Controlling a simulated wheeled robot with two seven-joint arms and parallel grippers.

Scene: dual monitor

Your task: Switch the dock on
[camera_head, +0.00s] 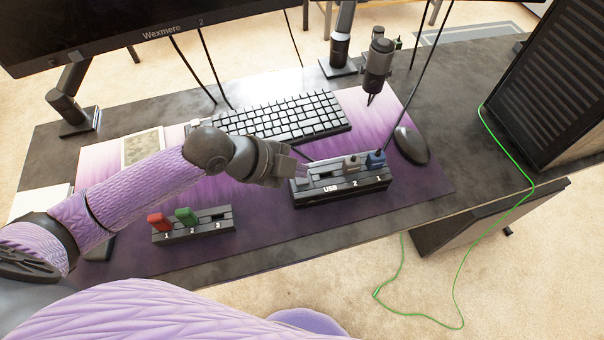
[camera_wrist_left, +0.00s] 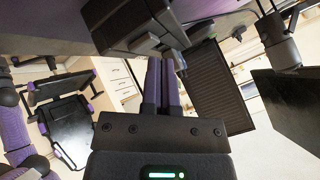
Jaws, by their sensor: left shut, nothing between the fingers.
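The dock (camera_head: 340,190) is a dark box with "USB" and the numbers 2 and 1 on its front, standing on the purple desk mat. A grey plug (camera_head: 352,162) and a blue plug (camera_head: 376,159) stand in its top. My left gripper (camera_head: 300,168) is shut and empty at the dock's left end, close to its top; whether it touches cannot be told. In the left wrist view the closed fingers (camera_wrist_left: 163,80) reach up to the grey box end of the dock (camera_wrist_left: 130,28). The switch is hard to make out. My right gripper is not in view.
A small holder (camera_head: 195,235) with a red stick (camera_head: 158,222) and a green stick (camera_head: 186,216) sits front left. A keyboard (camera_head: 290,118) lies behind the dock, a mouse (camera_head: 411,145) to its right, a microphone (camera_head: 378,62) further back. A green cable (camera_head: 510,158) hangs over the desk's right side.

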